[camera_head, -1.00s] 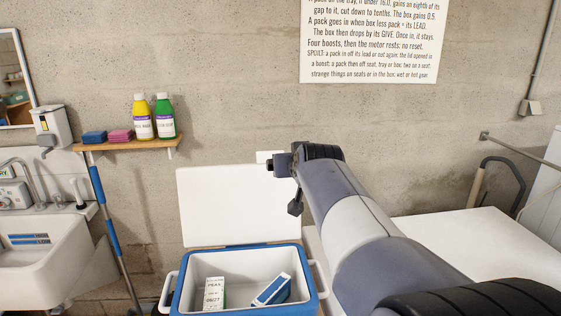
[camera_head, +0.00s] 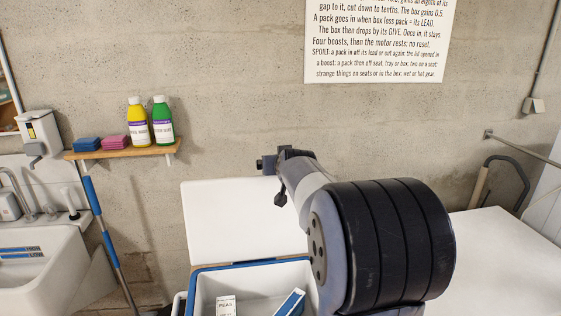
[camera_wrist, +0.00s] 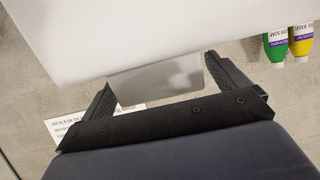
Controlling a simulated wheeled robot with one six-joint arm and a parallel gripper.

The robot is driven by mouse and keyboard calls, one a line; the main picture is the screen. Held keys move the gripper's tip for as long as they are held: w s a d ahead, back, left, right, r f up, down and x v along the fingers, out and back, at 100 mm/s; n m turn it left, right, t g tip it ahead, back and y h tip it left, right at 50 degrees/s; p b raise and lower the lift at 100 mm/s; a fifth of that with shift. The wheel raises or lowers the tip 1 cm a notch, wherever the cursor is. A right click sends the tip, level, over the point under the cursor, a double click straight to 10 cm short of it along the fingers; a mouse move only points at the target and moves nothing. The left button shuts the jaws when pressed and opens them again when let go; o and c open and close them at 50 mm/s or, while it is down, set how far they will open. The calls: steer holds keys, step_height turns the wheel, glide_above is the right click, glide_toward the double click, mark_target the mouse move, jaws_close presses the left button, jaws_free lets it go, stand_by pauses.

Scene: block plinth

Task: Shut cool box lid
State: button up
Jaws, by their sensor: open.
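The cool box (camera_head: 205,293) is blue-rimmed with a white inside and stands at the bottom of the head view. Its white lid (camera_head: 225,215) stands open, upright at the back against the wall side. My gripper (camera_head: 270,180) is at the lid's top right edge, partly hidden by my arm. In the wrist view the fingers of my gripper (camera_wrist: 158,74) are open and spread to either side of a pale tab (camera_wrist: 155,85) at the edge of the lid (camera_wrist: 140,30). Whether they touch it I cannot tell.
In the box lie a white pack marked PEAS (camera_head: 226,305) and a blue-and-white pack (camera_head: 290,302). A white surface (camera_head: 500,250) is at right. A shelf (camera_head: 125,152) with bottles and sponges, a sink (camera_head: 40,265) and a blue-handled pole (camera_head: 100,230) are at left.

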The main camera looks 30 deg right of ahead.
steer(key=c, duration=1.4)
